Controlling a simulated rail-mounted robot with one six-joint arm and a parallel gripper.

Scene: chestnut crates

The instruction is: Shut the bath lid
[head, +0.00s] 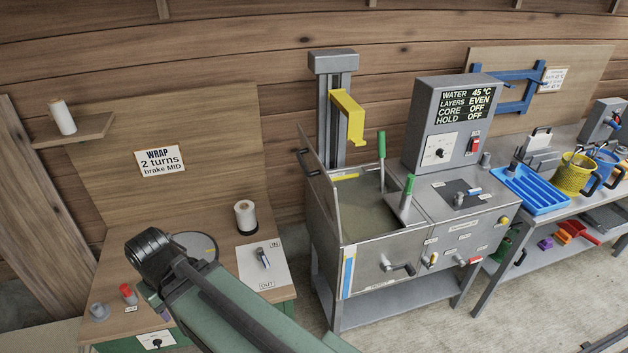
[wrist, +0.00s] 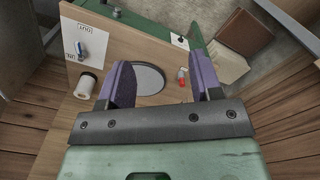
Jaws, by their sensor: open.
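The bath (head: 375,262) is a grey metal tank in the middle of the head view, with murky liquid (head: 370,222) inside. Its lid (head: 322,200) is a metal panel standing up along the left edge, so the bath is open on top. A dark handle (head: 306,165) sits on the lid's left face. Two green-handled tools (head: 381,146) stand in or at the bath. My gripper (wrist: 163,85) is open and empty in the wrist view, its purple fingers apart above the wooden bench. It is left of the bath, well apart from the lid, which the wrist view does not show.
The wooden bench (head: 116,270) carries a grey disc (head: 193,246), a white spool (head: 245,218), an IN/OUT lever card (head: 276,271) and a red knob (head: 127,292). A post with a yellow bracket (head: 350,118) rises behind the bath. A control box (head: 446,125) stands right of it.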

